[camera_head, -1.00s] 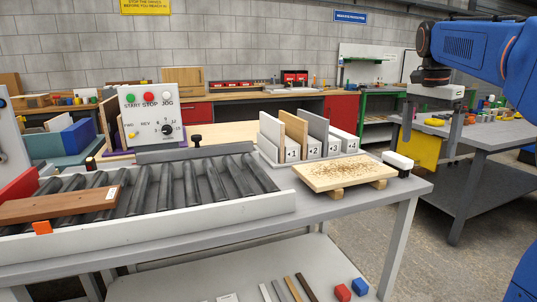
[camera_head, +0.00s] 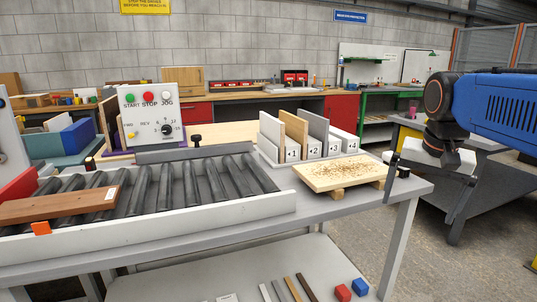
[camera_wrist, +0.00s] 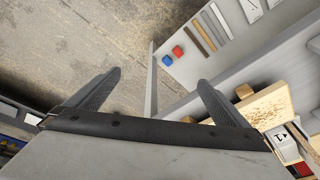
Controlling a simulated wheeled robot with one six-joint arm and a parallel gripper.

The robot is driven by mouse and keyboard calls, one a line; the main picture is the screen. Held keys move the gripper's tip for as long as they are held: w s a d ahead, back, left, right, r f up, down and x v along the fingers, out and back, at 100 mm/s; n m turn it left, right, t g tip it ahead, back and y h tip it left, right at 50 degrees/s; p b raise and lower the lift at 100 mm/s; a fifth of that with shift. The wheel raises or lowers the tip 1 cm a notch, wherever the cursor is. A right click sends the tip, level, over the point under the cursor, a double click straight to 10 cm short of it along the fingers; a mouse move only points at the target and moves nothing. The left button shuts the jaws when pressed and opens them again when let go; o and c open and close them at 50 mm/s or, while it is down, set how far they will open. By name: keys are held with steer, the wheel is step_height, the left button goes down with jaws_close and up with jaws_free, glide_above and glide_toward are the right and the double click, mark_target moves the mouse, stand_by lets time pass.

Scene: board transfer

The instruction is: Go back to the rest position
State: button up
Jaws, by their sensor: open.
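My gripper (camera_head: 417,212) is at the right in the head view, off the right end of the roller table, with its two dark fingers spread and pointing down. The wrist view shows the same open fingers (camera_wrist: 160,77) with nothing between them, over bare concrete floor. A pale speckled board (camera_head: 340,172) lies on wooden supports near the table's right end, left of my gripper and apart from it. A brown board (camera_head: 60,204) with a white label lies on the rollers at the left.
The roller conveyor (camera_head: 200,212) fills the table's left and middle. A control box (camera_head: 152,118) and a rack of upright boards (camera_head: 295,135) stand behind. The lower shelf (camera_wrist: 180,45) holds red and blue blocks and strips. Another workbench (camera_head: 490,185) stands behind my arm.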

steer(key=s+a+f+n+t, duration=0.1)
steer(key=s+a+f+n, duration=0.1)
steer(key=s+f, duration=0.5)
steer(key=s+a+f+n+t, duration=0.1)
steer(key=s+a+f+n, duration=0.2)
steer(key=s+f, duration=0.4)
step_height(320, 180, down, 3)
steer(key=shift+s+f+n+y, duration=0.15)
steer(key=shift+n+y, duration=0.25)
steer(key=shift+n, duration=0.4)
